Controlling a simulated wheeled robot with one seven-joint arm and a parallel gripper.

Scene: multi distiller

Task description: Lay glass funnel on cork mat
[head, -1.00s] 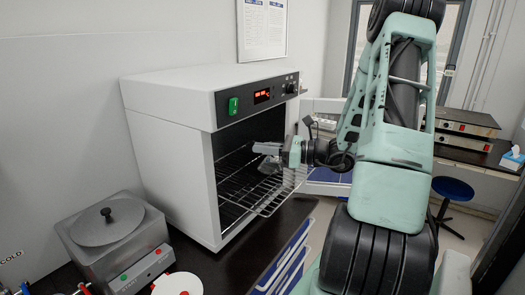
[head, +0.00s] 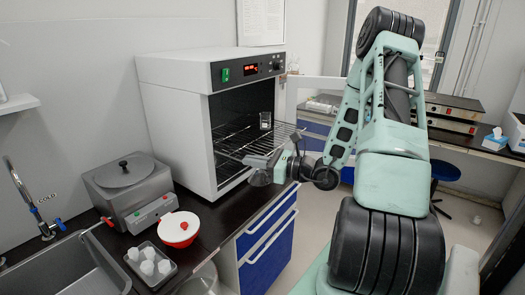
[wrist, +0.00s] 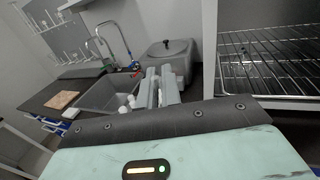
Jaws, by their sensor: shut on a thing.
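My gripper (head: 256,161) is in front of the open oven, at the height of its wire shelf, with the fingers toward the left. It is shut on the glass funnel (head: 260,179), a grey, see-through shape hanging just below the fingers. In the wrist view my gripper's fingers (wrist: 159,86) are close together, and I cannot make out the funnel there. The cork mat (wrist: 62,99) is a small tan square on the dark counter beyond the sink, at the left of the wrist view. It is apart from my gripper and out of the head view.
The oven (head: 180,120) stands open with a pulled-out wire rack (head: 240,143) and a small beaker (head: 265,121). A grey lidded bath (head: 125,190), a red-and-white bowl (head: 179,229), a tray of white cups (head: 150,264) and the sink (head: 70,272) line the counter.

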